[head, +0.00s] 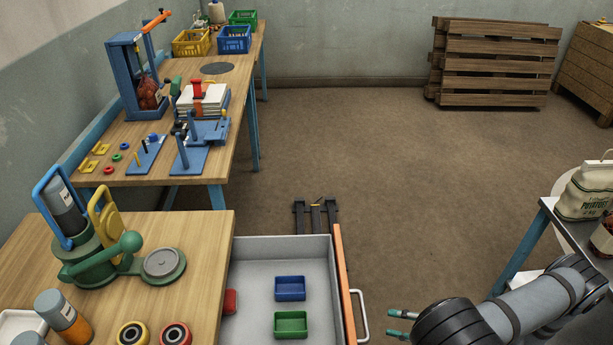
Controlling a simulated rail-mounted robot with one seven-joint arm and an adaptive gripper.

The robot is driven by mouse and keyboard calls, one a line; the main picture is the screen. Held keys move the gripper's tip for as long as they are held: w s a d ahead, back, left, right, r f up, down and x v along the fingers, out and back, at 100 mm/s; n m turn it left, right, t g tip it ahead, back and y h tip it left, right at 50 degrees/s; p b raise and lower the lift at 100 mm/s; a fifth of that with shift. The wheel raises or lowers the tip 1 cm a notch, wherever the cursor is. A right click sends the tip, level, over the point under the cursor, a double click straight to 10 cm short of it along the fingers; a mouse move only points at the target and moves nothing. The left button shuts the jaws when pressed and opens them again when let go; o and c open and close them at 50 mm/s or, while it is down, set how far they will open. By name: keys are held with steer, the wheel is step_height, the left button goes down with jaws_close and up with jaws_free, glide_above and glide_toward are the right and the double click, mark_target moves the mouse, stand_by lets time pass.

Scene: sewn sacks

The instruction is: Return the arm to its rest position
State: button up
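My gripper (392,322) is at the bottom of the head view, right of centre. Its two teal fingertips point left and stand apart, with nothing seen between them. My dark and grey arm (520,305) reaches in from the lower right corner and hides the gripper's body. The gripper shows a little to the right of the open drawer's white handle (362,311).
The open grey drawer (255,262) holds a blue tray (290,288) and a green tray (291,325). A sack labelled potatoes (582,193) stands on the right-hand table (530,242). Workbenches (205,225) line the left. Pallets (490,62) lean at the back.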

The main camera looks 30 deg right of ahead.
mark_target(364, 314)
steer(key=x, duration=0.9)
steer(key=d, duration=0.1)
steer(key=s+d+b, duration=0.1)
steer(key=shift+d+f, duration=0.15)
steer(key=shift+d, duration=0.25)
